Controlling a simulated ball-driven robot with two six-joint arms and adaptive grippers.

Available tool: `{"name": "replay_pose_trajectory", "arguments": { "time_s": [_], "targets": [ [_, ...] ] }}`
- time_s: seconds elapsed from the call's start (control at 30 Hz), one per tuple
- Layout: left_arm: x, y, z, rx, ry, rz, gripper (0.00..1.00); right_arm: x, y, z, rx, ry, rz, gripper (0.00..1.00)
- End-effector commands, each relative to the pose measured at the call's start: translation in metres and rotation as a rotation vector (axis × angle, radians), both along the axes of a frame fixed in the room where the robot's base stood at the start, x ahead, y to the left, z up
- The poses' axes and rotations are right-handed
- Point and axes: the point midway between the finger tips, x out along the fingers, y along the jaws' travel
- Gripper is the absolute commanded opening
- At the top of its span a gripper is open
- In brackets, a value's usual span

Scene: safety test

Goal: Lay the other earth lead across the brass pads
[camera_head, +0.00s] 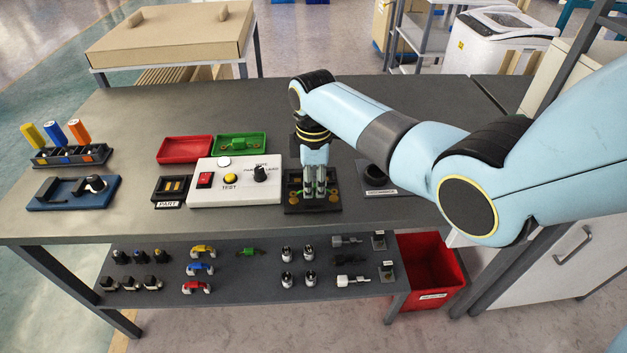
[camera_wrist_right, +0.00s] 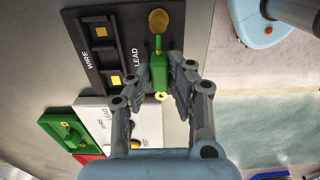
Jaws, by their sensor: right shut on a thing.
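In the wrist view a green lead (camera_wrist_right: 158,72) with metal ends is between the fingers of my right gripper (camera_wrist_right: 160,78), which is shut on it. One end reaches toward a round brass pad (camera_wrist_right: 158,20); a ring end shows at the other. I cannot tell whether the lead touches the pads. Another green lead lies in the green tray (camera_head: 262,152). My left gripper is out of view.
Left of the board stand the white test box (camera_head: 208,190), a red tray (camera_head: 184,150) and a small black part holder (camera_head: 171,190). A dark round holder (camera_head: 376,176) sits right. The lower shelf holds several parts, including a green lead (camera_head: 250,252). The back of the bench is clear.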

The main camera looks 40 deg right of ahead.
Motion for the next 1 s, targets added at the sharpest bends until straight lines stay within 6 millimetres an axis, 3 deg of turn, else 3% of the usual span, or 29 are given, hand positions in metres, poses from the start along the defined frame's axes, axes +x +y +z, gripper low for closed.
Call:
{"name": "replay_pose_trajectory", "arguments": {
  "time_s": [0.07,0.17,0.57,1.0],
  "targets": [
    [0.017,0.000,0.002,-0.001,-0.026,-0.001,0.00,0.000,0.000,0.000,-0.001,-0.001,0.000,0.00],
    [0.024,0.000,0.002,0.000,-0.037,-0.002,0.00,0.000,0.000,0.001,0.000,-0.001,0.000,0.00],
    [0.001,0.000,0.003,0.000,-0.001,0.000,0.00,0.000,0.000,0.001,0.000,0.000,0.000,0.00],
    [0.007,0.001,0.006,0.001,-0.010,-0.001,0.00,0.000,0.000,-0.001,0.000,-0.001,0.000,0.00]
  ]
}}
